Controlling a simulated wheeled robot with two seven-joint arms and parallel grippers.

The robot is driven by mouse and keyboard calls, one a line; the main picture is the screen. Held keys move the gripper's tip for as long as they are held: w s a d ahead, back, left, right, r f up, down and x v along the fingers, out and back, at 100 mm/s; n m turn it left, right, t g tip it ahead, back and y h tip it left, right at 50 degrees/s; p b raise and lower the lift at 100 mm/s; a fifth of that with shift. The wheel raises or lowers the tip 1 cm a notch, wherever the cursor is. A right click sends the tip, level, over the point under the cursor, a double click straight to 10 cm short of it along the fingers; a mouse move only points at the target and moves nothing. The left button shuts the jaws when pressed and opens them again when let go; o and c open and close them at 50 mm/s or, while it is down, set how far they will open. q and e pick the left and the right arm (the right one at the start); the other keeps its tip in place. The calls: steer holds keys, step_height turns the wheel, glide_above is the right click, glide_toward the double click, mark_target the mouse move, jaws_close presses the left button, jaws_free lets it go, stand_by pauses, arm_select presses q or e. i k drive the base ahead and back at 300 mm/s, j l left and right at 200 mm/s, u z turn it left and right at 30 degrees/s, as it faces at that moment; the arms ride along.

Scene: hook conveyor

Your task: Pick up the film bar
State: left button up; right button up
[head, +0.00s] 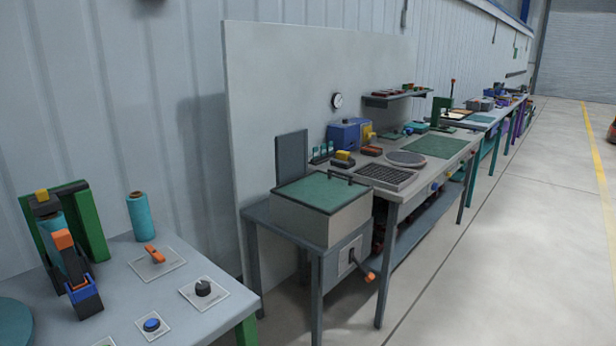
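I cannot pick out a film bar with certainty. A green stand (93,222) with a dark crosspiece and a yellow block on top stands on the near left table. A teal roll (52,238) is in this stand, partly hidden by an orange, black and blue lever-like part (73,268). Another teal roll (140,215) stands upright behind it on the same table. Neither of my grippers is in view.
The near table (120,268) carries an orange switch (154,254), a black knob (203,288) and a blue button (152,325). A green-lidded box (318,192) stands on a bench to the right, its orange-handled crank (369,277) sticking out. The floor (510,260) at right is clear.

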mark_target(64, 241)
steer(key=u, duration=1.3)
